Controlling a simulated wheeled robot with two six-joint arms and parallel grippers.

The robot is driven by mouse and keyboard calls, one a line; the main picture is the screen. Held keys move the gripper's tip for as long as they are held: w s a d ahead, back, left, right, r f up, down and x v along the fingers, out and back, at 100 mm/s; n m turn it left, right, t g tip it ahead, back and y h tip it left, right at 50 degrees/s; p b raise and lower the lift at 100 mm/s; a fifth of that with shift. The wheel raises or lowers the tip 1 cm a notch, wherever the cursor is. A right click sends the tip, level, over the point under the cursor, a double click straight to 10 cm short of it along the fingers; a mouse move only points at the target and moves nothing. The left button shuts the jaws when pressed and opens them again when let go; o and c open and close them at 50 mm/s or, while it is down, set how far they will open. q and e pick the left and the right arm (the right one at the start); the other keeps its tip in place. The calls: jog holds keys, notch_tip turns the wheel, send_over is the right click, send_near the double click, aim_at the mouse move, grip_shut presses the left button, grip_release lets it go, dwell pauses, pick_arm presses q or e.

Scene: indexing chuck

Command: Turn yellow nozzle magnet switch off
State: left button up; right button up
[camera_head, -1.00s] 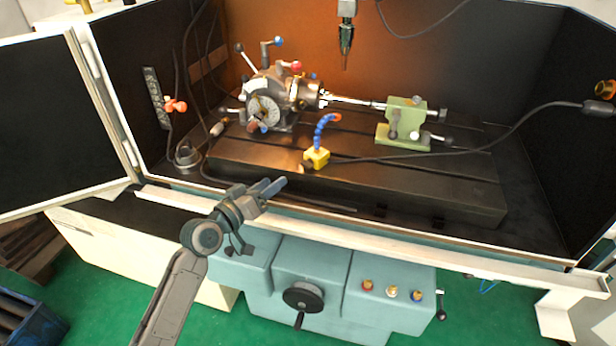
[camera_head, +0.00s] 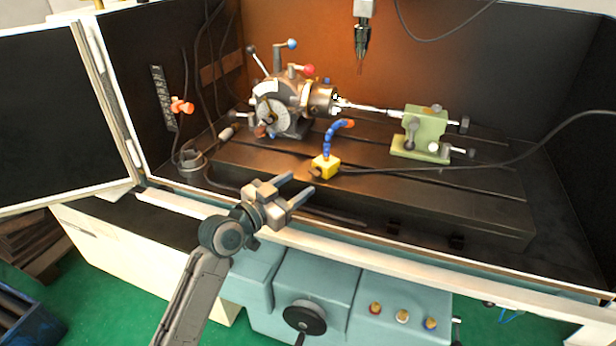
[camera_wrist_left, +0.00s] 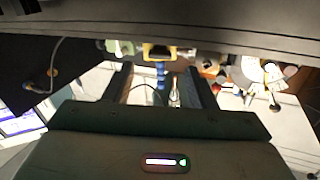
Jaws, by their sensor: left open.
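The yellow nozzle magnet (camera_head: 325,165) is a small block standing on the dark slotted machine table near its front edge. A blue segmented hose (camera_head: 328,142) with an orange tip rises from it. A small dark piece shows at its lower left; I cannot tell its switch position. My left gripper (camera_head: 301,184) is open and empty, in front of the magnet and a little to its left, apart from it. In the left wrist view the yellow magnet (camera_wrist_left: 158,50) and the blue hose (camera_wrist_left: 160,74) appear between the spread fingers (camera_wrist_left: 158,84). My right gripper is not in view.
The indexing chuck (camera_head: 285,105) stands behind left, with levers and a thin shaft reaching the green tailstock (camera_head: 420,132). A spindle tool (camera_head: 360,45) hangs above. A black cable runs right from the magnet. The machine table's (camera_head: 440,205) front right is clear.

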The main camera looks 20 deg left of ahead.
aim_at(312, 175)
pick_arm(q)
jog(key=x, duration=0.4)
jog(key=shift+w+d, duration=0.1)
jog(key=shift+w, duration=0.2)
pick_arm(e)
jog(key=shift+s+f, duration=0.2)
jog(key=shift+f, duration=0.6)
